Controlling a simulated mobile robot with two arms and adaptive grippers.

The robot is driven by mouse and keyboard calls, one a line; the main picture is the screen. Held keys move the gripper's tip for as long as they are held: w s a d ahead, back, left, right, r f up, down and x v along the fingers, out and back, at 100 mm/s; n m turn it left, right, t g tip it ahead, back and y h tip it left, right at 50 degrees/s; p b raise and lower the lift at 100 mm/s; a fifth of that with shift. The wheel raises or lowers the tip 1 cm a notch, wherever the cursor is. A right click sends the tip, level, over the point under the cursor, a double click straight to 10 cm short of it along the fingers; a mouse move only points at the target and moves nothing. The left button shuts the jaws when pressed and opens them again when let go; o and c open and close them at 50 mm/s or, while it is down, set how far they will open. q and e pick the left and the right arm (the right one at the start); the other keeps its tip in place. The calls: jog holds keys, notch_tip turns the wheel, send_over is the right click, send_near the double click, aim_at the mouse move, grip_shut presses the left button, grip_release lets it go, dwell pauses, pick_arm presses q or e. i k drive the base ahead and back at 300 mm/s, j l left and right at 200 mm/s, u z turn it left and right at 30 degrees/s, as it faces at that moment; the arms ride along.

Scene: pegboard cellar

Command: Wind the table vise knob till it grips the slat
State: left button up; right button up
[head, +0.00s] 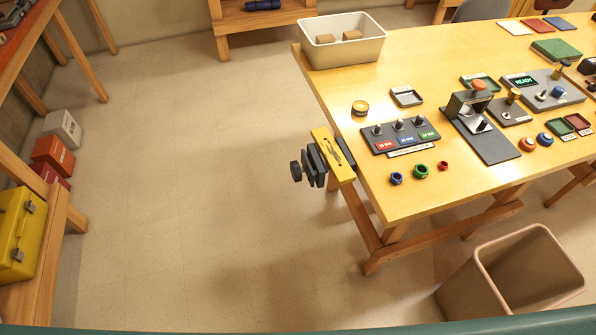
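The table vise (315,166) is fixed at the left edge of the wooden workbench (440,190). It has dark upright plates and a dark round knob (296,171) that sticks out to the left over the floor. I cannot make out a separate slat between the plates, nor whether anything is gripped there. Neither of my grippers shows in the head view.
A white bin (312,54) with brown blocks stands at the bench's far left corner. A switch panel (382,147), colored nuts and small fixtures cover the bench. A beige waste bin (475,280) stands in front. The floor left of the vise is clear.

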aim_at(296, 170)
jog(key=i+j+z, duration=0.1)
jog(key=z, duration=0.7)
jog(key=i+j+z, duration=0.1)
jog(key=j+z, duration=0.3)
jog(key=j, duration=0.25)
jog(key=j+z, duration=0.35)
jog(key=j, duration=0.3)
jog(key=j+z, duration=0.4)
jog(key=j, duration=0.25)
jog(key=k, duration=0.05)
